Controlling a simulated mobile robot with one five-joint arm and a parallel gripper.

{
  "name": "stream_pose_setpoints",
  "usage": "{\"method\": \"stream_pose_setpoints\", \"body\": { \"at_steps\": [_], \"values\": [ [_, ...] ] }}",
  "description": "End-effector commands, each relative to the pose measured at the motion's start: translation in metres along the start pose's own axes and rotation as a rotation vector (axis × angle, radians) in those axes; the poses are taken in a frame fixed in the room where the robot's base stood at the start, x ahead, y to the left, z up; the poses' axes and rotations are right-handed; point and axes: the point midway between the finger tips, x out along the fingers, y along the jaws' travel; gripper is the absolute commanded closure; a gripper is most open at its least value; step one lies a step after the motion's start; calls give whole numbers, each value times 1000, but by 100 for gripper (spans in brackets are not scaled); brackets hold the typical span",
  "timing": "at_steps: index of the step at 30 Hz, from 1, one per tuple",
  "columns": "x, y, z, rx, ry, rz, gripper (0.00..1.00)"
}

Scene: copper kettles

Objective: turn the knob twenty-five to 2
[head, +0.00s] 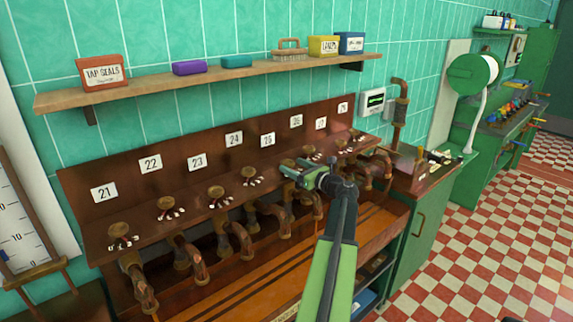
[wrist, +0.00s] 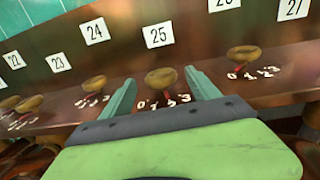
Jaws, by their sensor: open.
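The label 25 (wrist: 158,35) is on the upright panel in the wrist view, with a round brass knob (wrist: 165,77) below it. White figures 0 to 3 (wrist: 163,101) are spread in front of this knob, with red marking among them. I cannot tell which figure the knob points at. My gripper (wrist: 160,76) is open, one green finger on each side of the knob, apart from it as far as I can see. In the head view my gripper (head: 299,168) is at the bench below label 25 (head: 268,140) and largely hides that knob.
Neighbouring knobs stand close on both sides, under label 24 (wrist: 95,31) and to the right (wrist: 244,53). Copper pipes (head: 235,238) hang below the ledge. A wall shelf (head: 200,89) with boxes and a brush runs above. The checkered floor (head: 480,230) is clear at right.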

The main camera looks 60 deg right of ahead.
Motion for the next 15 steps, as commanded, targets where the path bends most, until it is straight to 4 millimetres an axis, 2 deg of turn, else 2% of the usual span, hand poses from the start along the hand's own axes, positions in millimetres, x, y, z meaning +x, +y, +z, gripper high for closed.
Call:
{"method": "stream_pose_setpoints", "body": {
  "at_steps": [1,3,9,15],
  "values": [
    [-18,2,0,0,0,-3,30],
    [-38,2,0,0,0,-3,30],
    [-91,2,0,0,0,-3,30],
    [-123,1,0,0,0,-1,30]
  ]
}}
